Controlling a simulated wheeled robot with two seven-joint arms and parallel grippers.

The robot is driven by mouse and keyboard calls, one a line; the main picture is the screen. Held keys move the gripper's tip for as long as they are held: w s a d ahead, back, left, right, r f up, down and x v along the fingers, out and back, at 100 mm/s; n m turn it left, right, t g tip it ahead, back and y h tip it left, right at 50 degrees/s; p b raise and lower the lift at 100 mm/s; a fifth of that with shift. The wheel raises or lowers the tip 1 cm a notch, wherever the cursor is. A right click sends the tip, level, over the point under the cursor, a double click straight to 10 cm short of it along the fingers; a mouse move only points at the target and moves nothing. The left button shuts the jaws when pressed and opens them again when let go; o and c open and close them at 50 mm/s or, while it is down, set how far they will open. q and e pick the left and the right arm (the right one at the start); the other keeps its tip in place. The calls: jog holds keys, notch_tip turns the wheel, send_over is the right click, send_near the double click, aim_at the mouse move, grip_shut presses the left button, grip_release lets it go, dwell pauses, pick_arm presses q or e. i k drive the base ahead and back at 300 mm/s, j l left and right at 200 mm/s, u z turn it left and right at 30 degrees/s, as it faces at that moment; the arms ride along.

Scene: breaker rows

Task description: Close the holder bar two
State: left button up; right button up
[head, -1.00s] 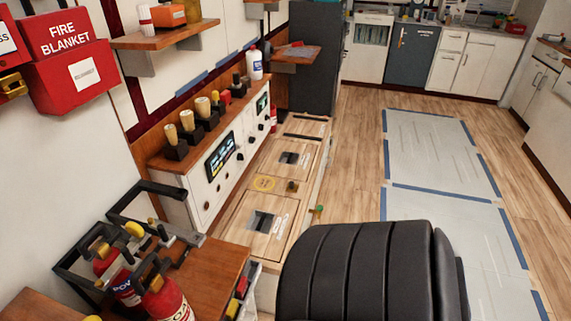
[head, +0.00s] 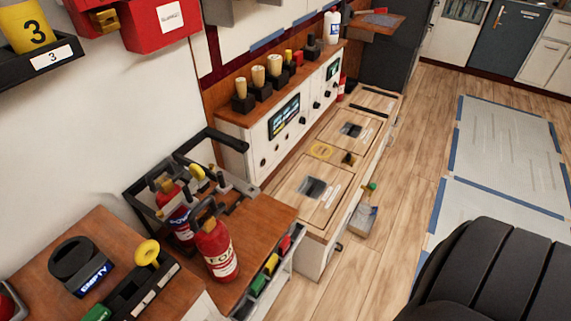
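A black metal holder frame (head: 136,200) stands against the wall on the brown counter in the head view. A black bar (head: 212,141) sticks up and out at its back right, apart from the extinguishers. Two red fire extinguishers stand at the frame: one marked FOAM (head: 217,255) in front, and one behind it (head: 174,205), partly hidden. I cannot read a number on any bar, so I cannot tell which is bar two. Neither of my grippers is in view.
A black ribbed seat back (head: 495,275) fills the lower right. Low wooden-topped cabinets (head: 305,195) run along the wall.

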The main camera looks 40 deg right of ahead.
aim_at(227, 181)
jog(key=z, duration=0.8)
